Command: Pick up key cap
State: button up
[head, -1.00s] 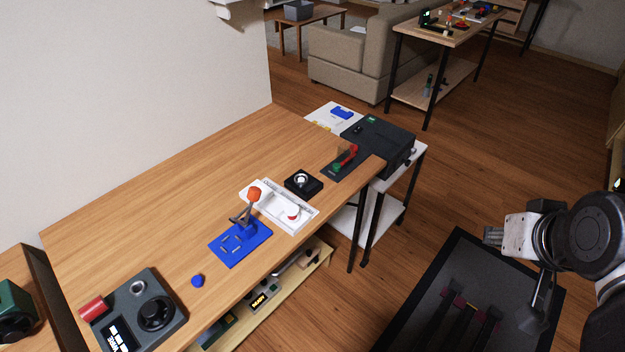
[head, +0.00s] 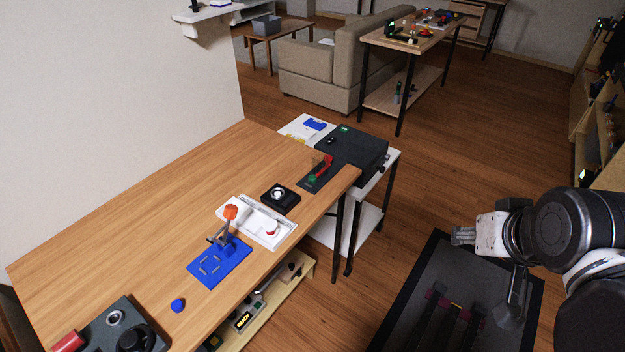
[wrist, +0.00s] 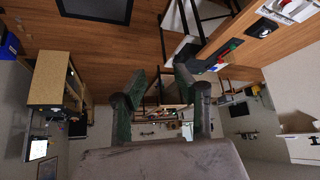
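A small blue piece (head: 178,305), which may be the key cap, lies on the wooden table (head: 150,190) near its front edge in the head view. It is left of a blue plate (head: 219,263) that carries a lever with an orange knob (head: 231,212). My gripper (head: 460,236) is at the right of the head view, off the table over the floor side and far from the blue piece. In the wrist view my gripper (wrist: 160,82) has its two green-grey fingers spread apart with nothing between them. I cannot make out the blue piece in the wrist view.
On the table are a white tray (head: 243,211), a black knob box (head: 280,198), a red-handled lever (head: 321,171) and a dark dial panel (head: 122,325). A black case (head: 352,153) stands on a side stand. A shelf with parts runs below the table's front edge.

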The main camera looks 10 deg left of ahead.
jog(key=shift+o, duration=1.3)
jog(key=w+a+r+m+g+b, duration=0.1)
jog(key=w+a+r, duration=0.1)
jog(key=w, duration=0.3)
jog(key=w+a+r+m+g+b, duration=0.1)
jog(key=w+a+r, duration=0.2)
jog(key=w, duration=0.3)
jog(key=m+g+b, duration=0.4)
jog(key=m+b, duration=0.1)
jog(key=m, duration=0.1)
send_over(312, 177)
jog(key=shift+h, duration=0.4)
jog(key=f, duration=2.6)
jog(key=shift+a+f, duration=0.2)
jog(key=shift+f, duration=0.2)
jog(key=shift+d+f, duration=0.15)
jog(key=shift+f, duration=1.35)
jog(key=shift+d+f, duration=0.1)
jog(key=shift+f, duration=1.35)
jog(key=c, duration=0.8)
